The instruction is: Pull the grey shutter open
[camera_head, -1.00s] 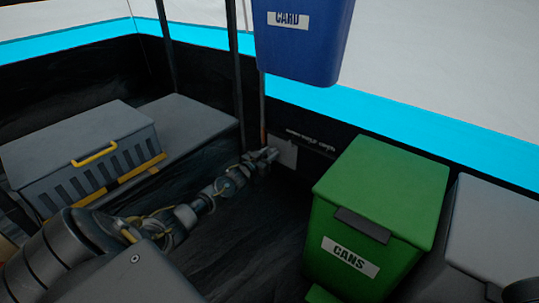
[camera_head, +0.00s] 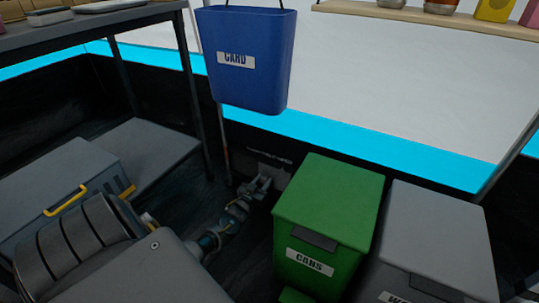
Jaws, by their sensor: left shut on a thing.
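The grey shutter (camera_head: 277,174) is a small flat panel low on the dark tent wall, left of the green bin. Only part of it shows, in shadow behind my gripper and beside the bin. My left arm reaches in from the lower left. My left gripper (camera_head: 263,184) is at the shutter, its jaws shut on it; the exact grip is too small and dark to make out. How far the shutter stands open cannot be told. My right gripper is not in view.
A green CANS bin (camera_head: 330,205) stands close right of my left gripper, with a grey bin (camera_head: 437,235) beyond it. A blue CARD bin (camera_head: 246,85) hangs above. A grey crate (camera_head: 55,175) and a table (camera_head: 110,15) are at left.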

